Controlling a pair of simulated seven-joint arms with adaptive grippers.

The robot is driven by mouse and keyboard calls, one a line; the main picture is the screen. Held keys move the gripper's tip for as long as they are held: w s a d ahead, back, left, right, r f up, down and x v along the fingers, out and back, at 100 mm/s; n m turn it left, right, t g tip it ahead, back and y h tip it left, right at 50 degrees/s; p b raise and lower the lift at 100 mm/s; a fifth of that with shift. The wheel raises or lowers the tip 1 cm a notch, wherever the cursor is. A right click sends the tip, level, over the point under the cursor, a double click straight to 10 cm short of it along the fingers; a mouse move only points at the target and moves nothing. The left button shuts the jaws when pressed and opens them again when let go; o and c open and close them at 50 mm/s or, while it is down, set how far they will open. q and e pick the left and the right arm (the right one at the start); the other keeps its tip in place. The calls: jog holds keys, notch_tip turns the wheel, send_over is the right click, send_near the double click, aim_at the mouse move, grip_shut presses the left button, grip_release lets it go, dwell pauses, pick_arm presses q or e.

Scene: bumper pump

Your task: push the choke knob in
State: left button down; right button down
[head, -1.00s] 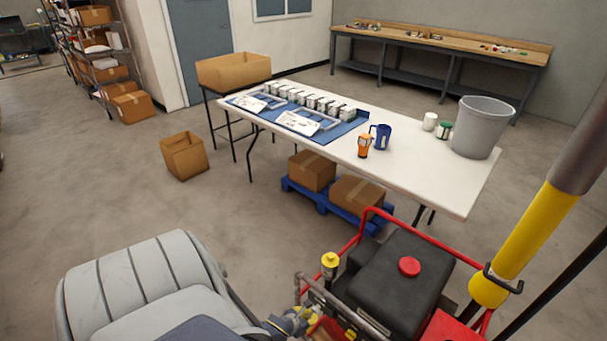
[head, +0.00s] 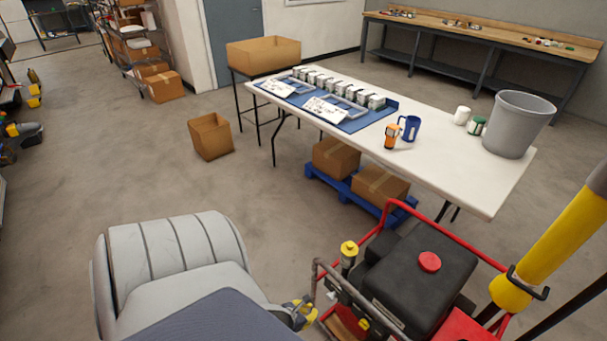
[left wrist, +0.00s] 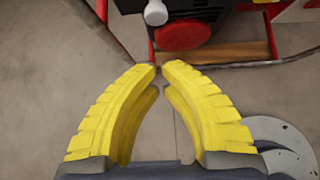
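The pump unit (head: 420,280) stands at the lower right of the head view, with a red tube frame and a black tank with a red cap. My left gripper (head: 308,312) is at its near left side. In the left wrist view its yellow fingers (left wrist: 159,70) have their tips almost together, with nothing between them. Just beyond the tips are a round red part (left wrist: 183,35) and a pale rounded knob (left wrist: 155,12) on the pump; I cannot tell which is the choke knob. The fingertips look apart from both. My right gripper is not in view.
A white table (head: 450,165) with a grey bin (head: 518,125), mugs and boxes stands behind the pump. Cartons sit on a blue pallet (head: 345,188) under it. A thick yellow post (head: 560,235) rises at the right.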

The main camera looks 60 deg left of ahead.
pick_arm(q)
jog(key=shift+v, duration=2)
jog(key=s+f+n+g, duration=0.5)
jog(key=s+f+n, duration=1.2)
jog(key=n, duration=0.6)
jog(key=s+d+f+n+g, duration=0.1)
jog(key=s+d+f+n, duration=0.1)
jog(key=s+d+n, duration=0.2)
jog(key=s+d+f+n+g+h, duration=0.1)
jog(key=s+d+f+n, duration=0.2)
jog(key=d, duration=0.8)
jog(key=shift+s+d+n+g, duration=0.3)
jog(key=shift+s+n, duration=0.2)
jog(key=shift+s, duration=0.8)
